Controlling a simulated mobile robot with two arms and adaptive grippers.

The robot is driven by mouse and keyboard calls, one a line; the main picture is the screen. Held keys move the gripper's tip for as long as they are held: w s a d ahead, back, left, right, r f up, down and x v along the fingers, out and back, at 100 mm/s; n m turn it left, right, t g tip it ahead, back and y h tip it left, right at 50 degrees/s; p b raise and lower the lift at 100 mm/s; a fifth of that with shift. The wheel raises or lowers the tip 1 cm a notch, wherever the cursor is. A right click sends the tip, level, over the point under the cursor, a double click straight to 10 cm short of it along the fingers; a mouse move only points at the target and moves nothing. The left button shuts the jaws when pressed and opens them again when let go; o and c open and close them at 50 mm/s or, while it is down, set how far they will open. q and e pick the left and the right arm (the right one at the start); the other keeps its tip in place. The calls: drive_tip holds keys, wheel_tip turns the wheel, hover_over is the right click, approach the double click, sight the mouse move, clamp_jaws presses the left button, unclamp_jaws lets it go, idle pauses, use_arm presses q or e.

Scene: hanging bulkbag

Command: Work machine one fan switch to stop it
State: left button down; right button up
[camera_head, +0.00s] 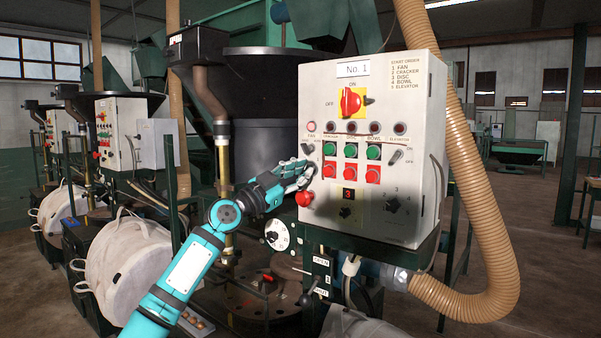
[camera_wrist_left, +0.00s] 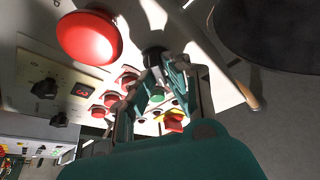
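The white control box marked No. 1 (camera_head: 378,85) stands at right of centre in the head view. Its fan switch (camera_head: 308,149) is a small black lever at the left side of the panel, below the red FAN lamp (camera_head: 311,126). My left gripper (camera_head: 309,172) is at the panel just below this switch, above a red mushroom button (camera_head: 304,198). In the left wrist view, its fingertips (camera_wrist_left: 160,70) come close together right by a black knob (camera_wrist_left: 153,51), apparently the fan switch. Whether they grip it is unclear. My right gripper is out of view.
Green buttons (camera_head: 351,150) and red buttons (camera_head: 350,170) sit right of my gripper. A red main switch (camera_head: 351,101) is above. A tan hose (camera_head: 500,240) curves at the right.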

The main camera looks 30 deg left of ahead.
use_arm(q)
drive_tip(key=shift+r, duration=0.1)
drive_tip(key=n+y+p, duration=0.2)
drive_tip(key=n+p, duration=0.3)
drive_tip(key=n+y+p, duration=0.3)
drive_tip(key=n+p, duration=0.2)
drive_tip(key=p, duration=0.1)
drive_tip(key=n+t+y+p, duration=0.1)
drive_tip(key=n+y+p, duration=0.1)
drive_tip(key=n+p, duration=0.3)
drive_tip(key=shift+r+y+p, duration=0.3)
drive_tip(key=shift+r+p, duration=0.1)
drive_tip(key=shift+p, duration=0.3)
drive_tip(key=shift+s+f+n+y+p, duration=0.15)
drive_tip(key=shift+n+y+p, duration=0.55)
drive_tip(key=shift+n+p, duration=0.55)
drive_tip(key=c, duration=1.4)
unclamp_jaws()
drive_tip(key=shift+f, duration=0.1)
drive_tip(key=shift+o, duration=0.2)
drive_tip(key=shift+w+d+f, duration=0.1)
drive_tip(key=shift+w, duration=0.1)
